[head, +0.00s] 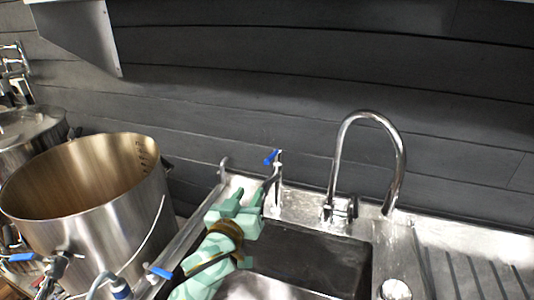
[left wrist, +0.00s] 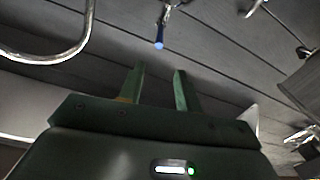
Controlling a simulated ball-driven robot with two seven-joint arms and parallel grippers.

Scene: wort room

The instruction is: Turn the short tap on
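The short tap (head: 277,172) is a slim chrome post at the back left of the sink, with a blue lever (head: 271,157) on top. The blue lever also shows in the left wrist view (left wrist: 158,43), beyond the fingertips and roughly ahead of the gap. My left gripper (head: 247,193) is pale green, over the back left of the sink, just left of and in front of the short tap. Its two fingers in the left wrist view (left wrist: 157,70) stand apart with nothing between them. I cannot tell whether a finger touches the tap. My right gripper is not in view.
A tall gooseneck tap (head: 399,160) stands right of the short tap. The dark sink basin (head: 325,262) lies below, with a ribbed drainboard (head: 480,275) to its right. A big open steel pot (head: 110,225) crowds the left. A dark plank wall (head: 220,90) closes the back.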

